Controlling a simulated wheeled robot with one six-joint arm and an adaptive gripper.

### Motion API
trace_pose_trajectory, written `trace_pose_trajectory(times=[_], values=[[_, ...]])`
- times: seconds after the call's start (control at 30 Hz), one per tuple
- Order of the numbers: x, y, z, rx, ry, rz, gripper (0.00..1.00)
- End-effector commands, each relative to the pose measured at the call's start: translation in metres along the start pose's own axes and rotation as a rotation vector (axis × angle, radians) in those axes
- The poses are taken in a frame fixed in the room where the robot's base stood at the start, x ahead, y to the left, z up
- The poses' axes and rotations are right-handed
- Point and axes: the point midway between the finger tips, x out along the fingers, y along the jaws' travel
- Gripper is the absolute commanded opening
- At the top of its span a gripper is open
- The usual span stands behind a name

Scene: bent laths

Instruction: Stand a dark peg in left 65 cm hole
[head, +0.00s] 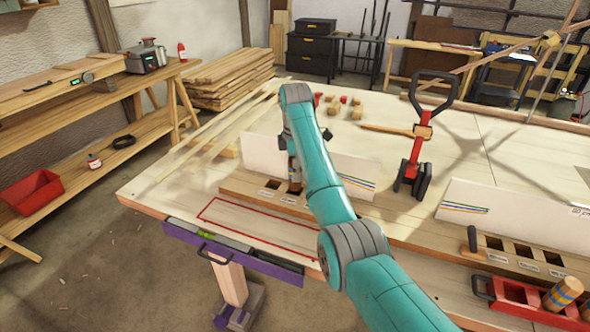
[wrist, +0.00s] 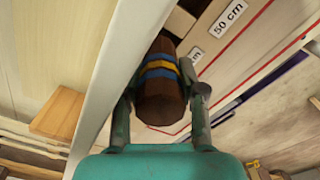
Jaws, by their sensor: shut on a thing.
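A dark brown peg (wrist: 168,105) with blue and yellow bands is gripped between the two fingers of my gripper (wrist: 163,94) in the wrist view. In the head view my gripper (head: 293,168) is over the left wooden hole block (head: 238,187), partly hidden by my teal arm. The peg's far end is close to the block, near a hole beside a half-hidden label. A "50 cm" label (wrist: 228,18) shows next to another hole. I cannot tell whether the peg's end is inside a hole. The 65 cm label is not readable.
White boards (head: 262,152) stand right behind the left block. A right block (head: 510,250) has several holes, with a dark peg (head: 472,239) at its left end. A red crate (head: 520,301) holds banded pegs. A red and black clamp-like tool (head: 417,150) stands mid-table.

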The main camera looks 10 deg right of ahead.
Motion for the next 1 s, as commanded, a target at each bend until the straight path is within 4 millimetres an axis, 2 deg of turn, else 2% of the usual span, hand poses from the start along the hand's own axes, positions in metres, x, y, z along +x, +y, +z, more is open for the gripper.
trace_pose_trajectory(times=[0.57,0.6,0.7,1.0], values=[[0.011,0.000,0.000,0.000,0.000,0.000,0.03],[0.012,0.000,0.000,0.000,0.000,0.000,0.42],[0.012,0.000,0.000,0.000,0.000,-0.001,0.67],[0.013,0.000,0.000,0.000,0.000,0.000,0.69]])
